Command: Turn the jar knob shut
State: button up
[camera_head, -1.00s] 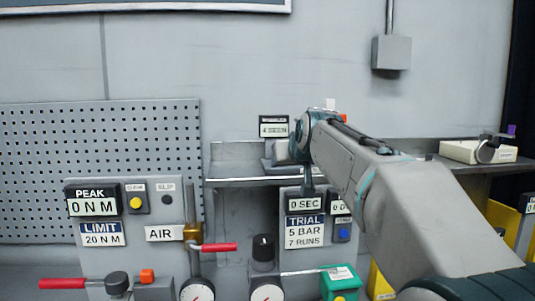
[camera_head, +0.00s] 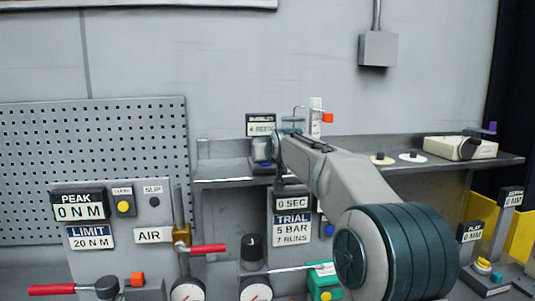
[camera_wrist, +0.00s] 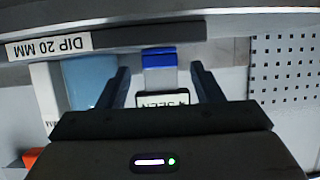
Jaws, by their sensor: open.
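My gripper (camera_wrist: 160,72) is open in the wrist view, with one dark finger on each side. A small bright blue cap on a grey body (camera_wrist: 159,60) shows between the fingers, apart from both; I cannot tell for sure that it is the jar knob. A pale blue block-like thing (camera_wrist: 88,80), perhaps the jar, stands left of the left finger. In the head view, a small grey cylindrical thing (camera_head: 261,150) stands on the shelf under the small bubbles display (camera_head: 261,125). My gripper (camera_head: 284,147) is just right of it, its fingers mostly hidden by my arm.
A "DIP 20 MM" label (camera_wrist: 48,45) runs along an edge in the wrist view. The grey shelf (camera_head: 345,150) carries pale discs and a cream box (camera_head: 460,148) at right. Panels, gauges and a red-handled AIR valve (camera_head: 207,249) stand below. A pegboard (camera_head: 95,150) is at left.

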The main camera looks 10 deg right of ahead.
jog(key=shift+x, duration=0.75)
jog(key=c, duration=1)
